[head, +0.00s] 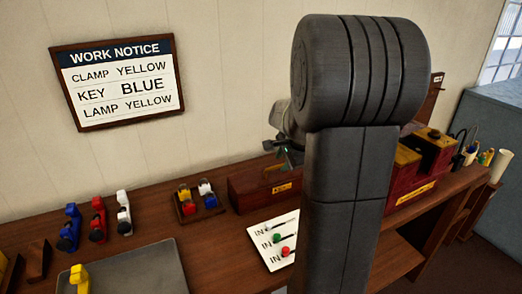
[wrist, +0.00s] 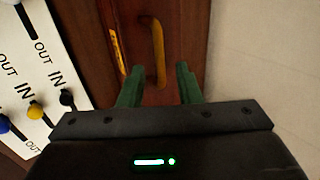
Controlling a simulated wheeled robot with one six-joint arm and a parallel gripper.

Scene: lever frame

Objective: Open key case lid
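A red-brown wooden case (head: 250,190) with a small yellow label stands on the bench against the wall, partly hidden behind my arm; its label is too small to read. In the wrist view a red-brown wooden face (wrist: 190,25) fills the middle, with a brass-coloured upright handle (wrist: 158,50) and a yellow label (wrist: 117,50). My gripper (wrist: 158,84) is open, its two green fingers apart and empty. The handle shows ahead of the gap between them. In the head view my gripper (head: 288,152) is above the case, partly behind my arm.
A white panel (head: 268,240) with coloured knobs marked IN lies in front of the case. Another red-brown case (head: 412,185) stands right. A work notice (head: 120,82) hangs on the wall.

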